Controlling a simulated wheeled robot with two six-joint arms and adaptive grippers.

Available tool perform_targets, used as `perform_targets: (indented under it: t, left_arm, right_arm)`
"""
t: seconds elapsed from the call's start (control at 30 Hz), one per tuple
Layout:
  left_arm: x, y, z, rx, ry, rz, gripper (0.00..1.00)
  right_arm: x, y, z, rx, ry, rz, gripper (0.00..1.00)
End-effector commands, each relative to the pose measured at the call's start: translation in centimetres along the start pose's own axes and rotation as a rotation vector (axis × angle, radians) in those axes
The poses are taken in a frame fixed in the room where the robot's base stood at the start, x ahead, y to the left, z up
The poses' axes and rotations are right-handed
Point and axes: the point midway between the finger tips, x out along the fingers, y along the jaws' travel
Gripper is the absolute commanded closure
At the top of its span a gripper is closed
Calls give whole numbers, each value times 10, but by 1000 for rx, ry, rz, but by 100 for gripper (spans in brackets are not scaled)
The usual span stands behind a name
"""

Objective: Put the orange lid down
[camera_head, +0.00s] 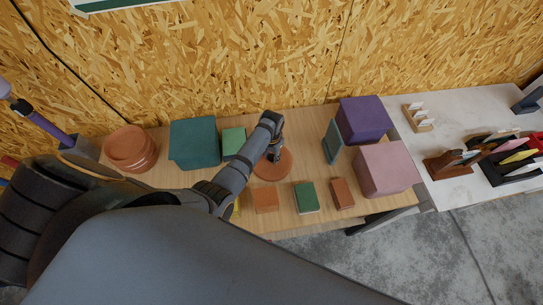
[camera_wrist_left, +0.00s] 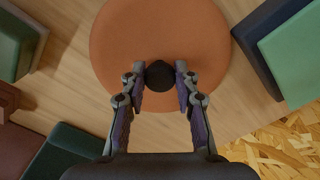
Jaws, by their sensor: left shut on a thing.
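The orange lid (camera_head: 270,171) is a flat round disc over the middle of the plank bench in the head view. In the left wrist view the lid (camera_wrist_left: 205,40) fills the upper middle, with a dark round knob (camera_wrist_left: 160,75) at its centre. My left gripper (camera_head: 275,156) reaches over the lid from the left. In the wrist view its fingers (camera_wrist_left: 160,82) are shut on the knob from both sides. I cannot tell whether the lid touches the bench. My right gripper is not in view.
A green block (camera_head: 233,141) and teal box (camera_head: 192,142) stand left of the lid; stacked terracotta dishes (camera_head: 130,149) are farther left. Purple (camera_head: 364,119) and pink (camera_head: 387,168) boxes stand right. Orange (camera_head: 265,199), green (camera_head: 305,197) and brown (camera_head: 342,193) blocks line the front.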

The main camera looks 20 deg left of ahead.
Motion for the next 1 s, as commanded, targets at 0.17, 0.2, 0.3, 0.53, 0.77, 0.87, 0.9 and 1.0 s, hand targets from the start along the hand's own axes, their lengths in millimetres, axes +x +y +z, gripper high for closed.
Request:
perform_targets:
  t: [0.17, 0.2, 0.3, 0.53, 0.77, 0.87, 0.9, 1.0]
  left_arm:
    - [3, 0, -1, 0, 3, -1, 100]
    - [3, 0, -1, 0, 3, 0, 100]
    - [4, 0, -1, 0, 3, 0, 100]
    - [5, 0, -1, 0, 3, 0, 50]
    - [5, 0, -1, 0, 2, 0, 47]
    - [3, 0, -1, 0, 3, 0, 47]
    - [0, 0, -1, 0, 3, 0, 47]
    - [-15, 0, -2, 0, 6, 0, 47]
  right_arm:
    - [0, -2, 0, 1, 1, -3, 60]
    - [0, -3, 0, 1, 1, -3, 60]
    - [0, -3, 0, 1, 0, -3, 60]
    - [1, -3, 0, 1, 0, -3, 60]
    - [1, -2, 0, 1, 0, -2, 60]
    - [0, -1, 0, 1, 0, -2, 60]
    - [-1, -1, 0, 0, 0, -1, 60]
    - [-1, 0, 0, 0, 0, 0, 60]
